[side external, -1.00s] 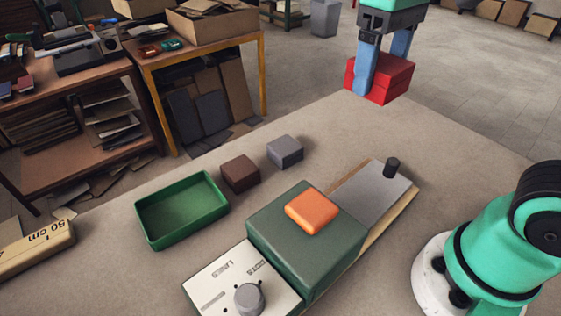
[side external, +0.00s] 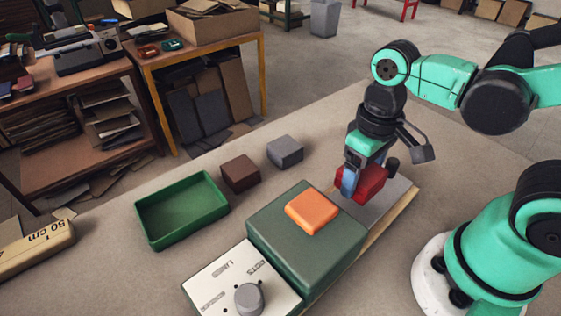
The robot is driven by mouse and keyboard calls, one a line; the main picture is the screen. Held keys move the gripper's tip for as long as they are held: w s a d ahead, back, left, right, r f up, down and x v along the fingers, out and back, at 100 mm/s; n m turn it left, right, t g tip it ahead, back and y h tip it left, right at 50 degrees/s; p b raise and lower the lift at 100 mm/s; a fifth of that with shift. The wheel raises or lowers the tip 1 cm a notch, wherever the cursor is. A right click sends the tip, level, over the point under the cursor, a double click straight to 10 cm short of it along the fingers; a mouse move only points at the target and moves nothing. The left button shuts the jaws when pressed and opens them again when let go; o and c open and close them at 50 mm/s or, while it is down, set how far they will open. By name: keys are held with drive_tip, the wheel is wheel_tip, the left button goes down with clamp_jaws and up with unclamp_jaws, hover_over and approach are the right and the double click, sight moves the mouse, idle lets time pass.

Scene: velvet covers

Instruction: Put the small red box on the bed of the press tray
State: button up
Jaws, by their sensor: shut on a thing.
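The small red box (side external: 371,184) is between the blue fingers of my gripper (side external: 362,183), which is shut on it. The near finger covers part of its left side. The box is over the grey metal bed of the press tray (side external: 384,207), close to the black knob (side external: 392,166). I cannot tell whether it touches the bed or hangs just above it. The tray sticks out from the dark green press body (side external: 290,252), which has an orange pad (side external: 312,212) on top.
A green open tray (side external: 181,212), a brown block (side external: 240,173) and a grey block (side external: 285,151) stand left of the press. A control panel with a grey knob (side external: 249,299) is at the front. The table behind the tray is clear.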

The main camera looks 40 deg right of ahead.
sight(353, 207)
drive_tip(key=shift+f, duration=2.45)
drive_tip(key=shift+f, duration=0.1)
drive_tip(key=o, duration=1.2)
wheel_tip(353, 207, up, 12)
drive_tip(key=shift+f, duration=0.1)
drive_tip(key=shift+w+d+f+t, duration=0.25)
drive_tip(key=shift+w+d+t, duration=0.2)
drive_tip(key=shift+w+t, duration=0.7)
drive_tip(key=shift+w+d+f+t, duration=0.25)
drive_tip(key=shift+w+d+t, duration=0.25)
drive_tip(key=shift+w+t, duration=0.65)
drive_tip(key=shift+w+d+f+t, duration=0.25)
drive_tip(key=shift+w+d+t, duration=0.2)
drive_tip(key=shift+w+t, duration=0.65)
